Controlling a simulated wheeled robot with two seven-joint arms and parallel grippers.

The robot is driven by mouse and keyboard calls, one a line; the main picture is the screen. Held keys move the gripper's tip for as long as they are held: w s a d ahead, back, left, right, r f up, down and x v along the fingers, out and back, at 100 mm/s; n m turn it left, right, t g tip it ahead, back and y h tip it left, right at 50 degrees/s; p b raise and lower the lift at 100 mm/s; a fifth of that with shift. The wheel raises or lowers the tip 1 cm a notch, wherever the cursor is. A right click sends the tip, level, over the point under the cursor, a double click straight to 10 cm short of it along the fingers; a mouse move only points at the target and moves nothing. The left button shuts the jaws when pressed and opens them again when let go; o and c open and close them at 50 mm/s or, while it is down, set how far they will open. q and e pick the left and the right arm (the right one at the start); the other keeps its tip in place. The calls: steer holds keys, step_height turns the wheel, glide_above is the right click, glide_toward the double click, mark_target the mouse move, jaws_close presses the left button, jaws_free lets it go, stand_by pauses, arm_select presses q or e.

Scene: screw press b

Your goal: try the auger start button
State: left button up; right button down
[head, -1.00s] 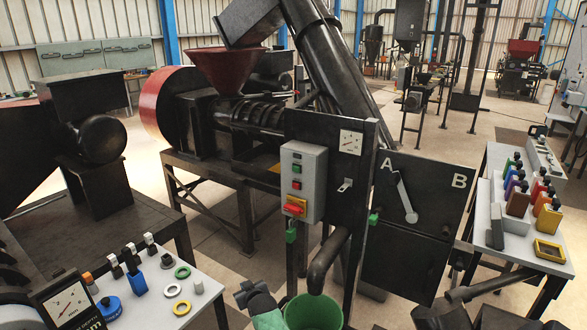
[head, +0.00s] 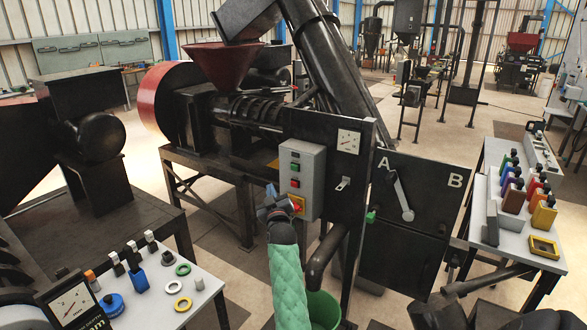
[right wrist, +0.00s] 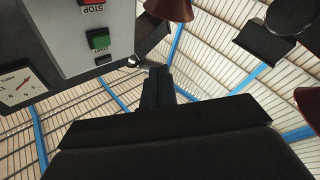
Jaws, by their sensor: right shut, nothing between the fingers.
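The grey control box (head: 302,180) hangs on the dark panel by the screw press. Its front has a green button (head: 295,167), a red button (head: 295,183) below it and a red-and-yellow rotary switch (head: 297,205) lower down. In the right wrist view the box is upside down, with the green button (right wrist: 99,40) and the red STOP button (right wrist: 93,3). My right gripper (head: 272,192) is shut and empty, by the box's lower left; it partly covers the rotary switch. Its fingers (right wrist: 158,75) look apart from the green button. My left gripper is not in view.
A lever plate marked A and B (head: 418,200) stands right of the box. A dark outlet pipe (head: 322,258) bends down over a green bucket (head: 324,310). Benches with parts stand at left (head: 150,315) and right (head: 515,250).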

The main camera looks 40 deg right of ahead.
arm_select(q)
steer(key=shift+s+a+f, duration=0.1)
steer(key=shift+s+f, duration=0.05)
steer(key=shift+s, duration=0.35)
arm_select(e)
steer(key=shift+s+d+r+h, duration=0.15)
steer(key=shift+s+d+r, duration=0.1)
steer(key=shift+r, duration=0.3)
steer(key=shift+s+d+r+h, duration=0.15)
steer(key=shift+s+d+r, duration=0.1)
steer(key=shift+r, duration=0.25)
